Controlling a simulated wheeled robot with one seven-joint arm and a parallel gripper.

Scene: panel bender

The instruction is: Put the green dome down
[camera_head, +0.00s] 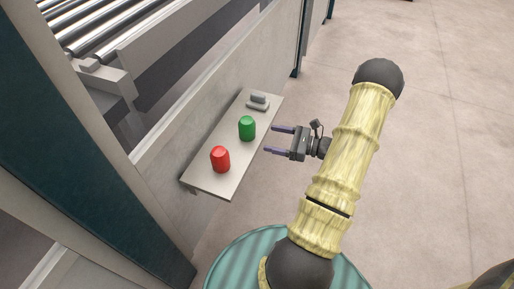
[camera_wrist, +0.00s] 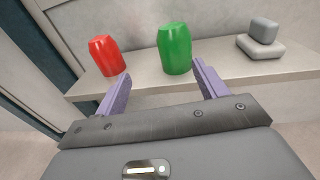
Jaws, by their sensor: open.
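The green dome (camera_head: 247,128) stands upright on a narrow pale shelf (camera_head: 212,184) fixed to the machine's wall. It also shows in the wrist view (camera_wrist: 174,49), ahead of my fingers and nearer the right one. My gripper (camera_head: 272,139) is open and empty, just off the shelf's right edge, with its fingers pointing at the shelf. In the wrist view its two purple fingers (camera_wrist: 163,88) are spread, with no dome between them. The gripper is apart from the green dome.
A red dome (camera_head: 220,159) stands on the same shelf, nearer the front end; it is left of the green one in the wrist view (camera_wrist: 106,56). A small grey stepped block (camera_head: 258,102) sits at the shelf's far end. A wall (camera_head: 222,78) backs the shelf. Open floor (camera_head: 440,130) lies to the right.

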